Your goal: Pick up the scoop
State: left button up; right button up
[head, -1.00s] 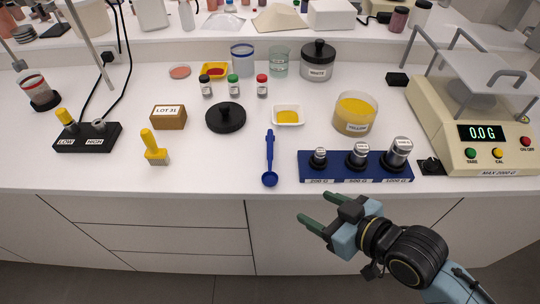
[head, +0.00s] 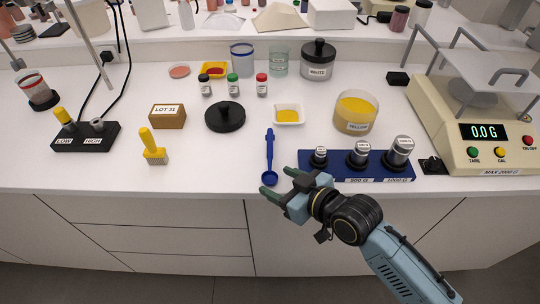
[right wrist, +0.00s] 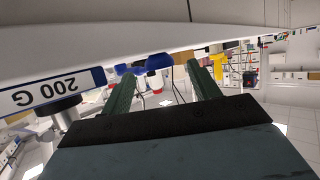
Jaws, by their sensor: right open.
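The blue scoop (head: 269,150) lies on the white bench near its front edge, its handle pointing away from me and its bowl towards the edge. My right gripper (head: 276,181) is open and empty, with its green fingertips by the scoop's bowl at the bench's front edge. I cannot tell its exact height over the bench. In the right wrist view, a blue part of the scoop (right wrist: 159,61) shows between and beyond the two open fingers (right wrist: 158,82). My left gripper is not in view.
A blue weight rack (head: 350,175) with three weights stands close to the right of the scoop. A dish of yellow powder (head: 288,115) and a black lid (head: 225,117) lie behind it. A yellow brush (head: 152,148) stands left. The bench between brush and scoop is clear.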

aim_at(269, 178)
jog(key=x, duration=0.2)
jog(key=shift+w+a+f, duration=0.1)
jog(key=shift+w+a, duration=0.05)
jog(key=shift+w, duration=0.05)
jog(key=c, duration=1.1)
jog(key=shift+o, duration=0.2)
